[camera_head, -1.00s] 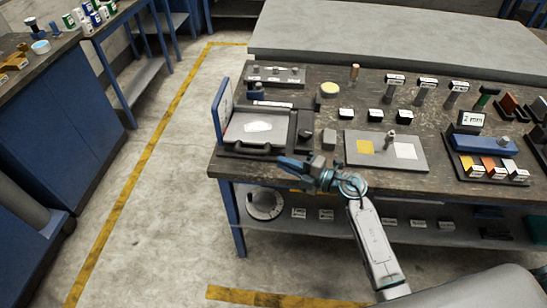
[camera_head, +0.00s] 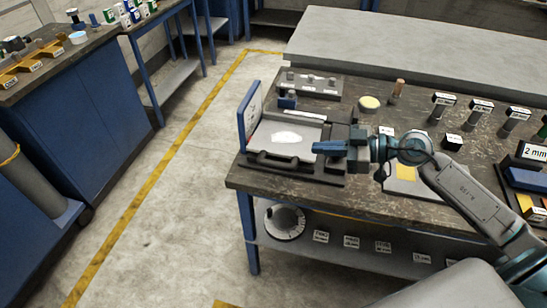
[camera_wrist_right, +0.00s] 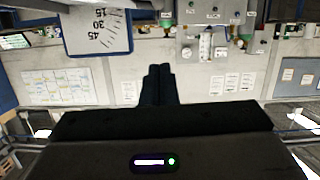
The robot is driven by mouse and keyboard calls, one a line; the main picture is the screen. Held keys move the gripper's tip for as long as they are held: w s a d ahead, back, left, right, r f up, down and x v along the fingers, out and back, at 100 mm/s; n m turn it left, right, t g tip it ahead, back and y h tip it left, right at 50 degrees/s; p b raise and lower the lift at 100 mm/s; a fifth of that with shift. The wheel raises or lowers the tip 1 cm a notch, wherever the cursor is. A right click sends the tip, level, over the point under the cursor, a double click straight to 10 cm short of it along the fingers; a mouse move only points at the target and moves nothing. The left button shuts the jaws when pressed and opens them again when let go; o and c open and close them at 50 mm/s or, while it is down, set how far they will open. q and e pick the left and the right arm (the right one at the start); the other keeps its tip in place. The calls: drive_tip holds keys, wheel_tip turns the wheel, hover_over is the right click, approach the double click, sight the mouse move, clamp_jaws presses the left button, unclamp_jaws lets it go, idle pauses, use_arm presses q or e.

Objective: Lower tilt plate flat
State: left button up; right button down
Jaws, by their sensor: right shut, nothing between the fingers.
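The tilt device stands at the left front of the bench. It has a dark base frame (camera_head: 262,158), a grey plate (camera_head: 265,137) with a white patch, and an upright blue-edged panel (camera_head: 249,115) on its left. The plate's exact angle is hard to tell. My right gripper (camera_head: 318,147) is shut and empty, pointing left above the device's right side. I cannot tell whether it touches the plate. The wrist view shows its closed fingers (camera_wrist_right: 158,72) and the panel's angle scale (camera_wrist_right: 97,30) at upper left. My left gripper is out of view.
A rack with small knobs (camera_head: 315,84) sits behind the device, and a round yellowish dish (camera_head: 369,103) is to its right. Labelled posts (camera_head: 441,106) stand further right. A board with a yellow square (camera_head: 405,173) lies under my arm. Open floor lies to the left.

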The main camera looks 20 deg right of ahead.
drive_tip(key=p, duration=0.1)
hover_over(283, 164)
wheel_tip(283, 164, down, 2)
drive_tip(key=shift+s+d, duration=0.15)
drive_tip(key=f, duration=0.3)
drive_tip(key=shift+w+a+f, duration=0.1)
drive_tip(key=shift+w+a, duration=0.1)
drive_tip(key=shift+f, duration=0.55)
